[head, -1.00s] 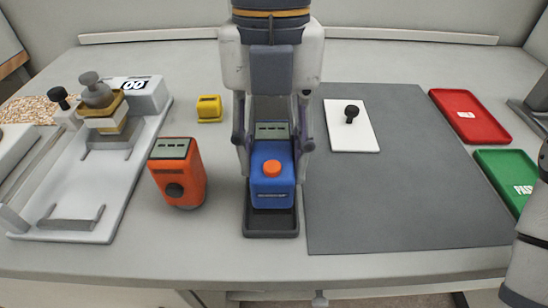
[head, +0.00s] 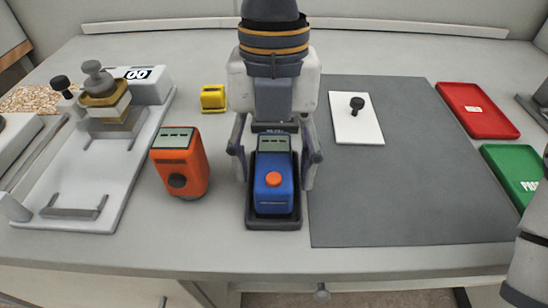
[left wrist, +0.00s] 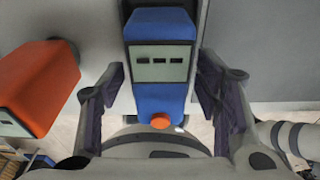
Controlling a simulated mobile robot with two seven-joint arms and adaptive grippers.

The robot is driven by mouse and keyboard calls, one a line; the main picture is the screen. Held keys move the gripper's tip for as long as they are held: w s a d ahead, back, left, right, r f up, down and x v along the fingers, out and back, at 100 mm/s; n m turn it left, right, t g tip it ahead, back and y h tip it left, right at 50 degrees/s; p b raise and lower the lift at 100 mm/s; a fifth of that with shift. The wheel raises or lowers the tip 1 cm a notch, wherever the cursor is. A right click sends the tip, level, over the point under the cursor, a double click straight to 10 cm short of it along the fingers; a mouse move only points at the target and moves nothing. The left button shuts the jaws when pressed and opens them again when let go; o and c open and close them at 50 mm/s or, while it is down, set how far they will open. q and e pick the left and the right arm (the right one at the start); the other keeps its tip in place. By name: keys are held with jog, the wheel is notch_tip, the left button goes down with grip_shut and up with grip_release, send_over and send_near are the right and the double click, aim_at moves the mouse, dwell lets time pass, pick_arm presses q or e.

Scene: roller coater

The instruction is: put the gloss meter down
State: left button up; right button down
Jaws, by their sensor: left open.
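The gloss meter, a blue box (head: 274,190) with an orange button and a grey display, sits upright in a shallow dark tray (head: 273,224) at the front middle of the table. My left gripper (head: 275,163) is over it from behind, open, with one finger on each side. In the left wrist view the blue meter (left wrist: 160,95) lies between the spread fingers (left wrist: 162,72), with a gap on both sides. The meter's underside is hidden inside the tray. My right gripper does not show.
An orange meter (head: 180,165) stands close to the left of the tray. A grey mat (head: 410,190) with a white card (head: 357,128) adjoins the right. A yellow block (head: 213,98), a coating machine (head: 85,170), and red (head: 477,110) and green (head: 520,175) trays stand further out.

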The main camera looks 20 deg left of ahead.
aim_at(274, 148)
pick_arm(q)
notch_tip(274, 148, up, 12)
jog(key=w, duration=0.1)
jog(key=shift+w+a, duration=0.2)
jog(key=shift+w, duration=0.15)
jog(key=shift+r, duration=0.1)
